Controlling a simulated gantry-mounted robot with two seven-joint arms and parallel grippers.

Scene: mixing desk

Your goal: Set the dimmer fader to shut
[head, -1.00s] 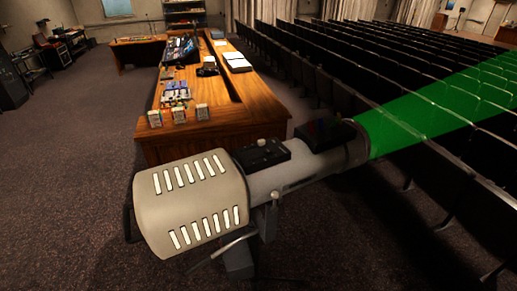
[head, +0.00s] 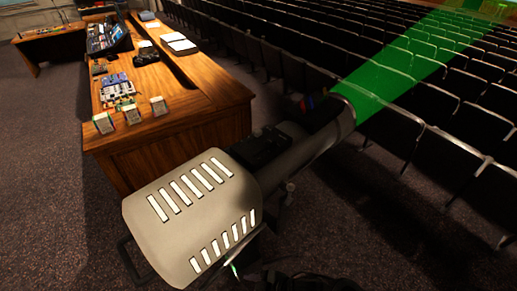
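A large spotlight (head: 143,219) with a pale slotted rear housing fills the lower middle of the head view. It throws a green beam (head: 400,68) toward the upper right. A black control box (head: 262,148) sits on top of its barrel. A second dark part with small coloured marks (head: 310,103) sits near the front end. I cannot make out which part is the dimmer fader, or its setting. Neither of my grippers can be made out in the head view.
A wooden desk (head: 190,133) with a mixing console (head: 108,36), a small panel and several little boxes stands behind the spotlight. Rows of dark seats (head: 460,160) fill the right. Carpet (head: 45,180) is clear at the left.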

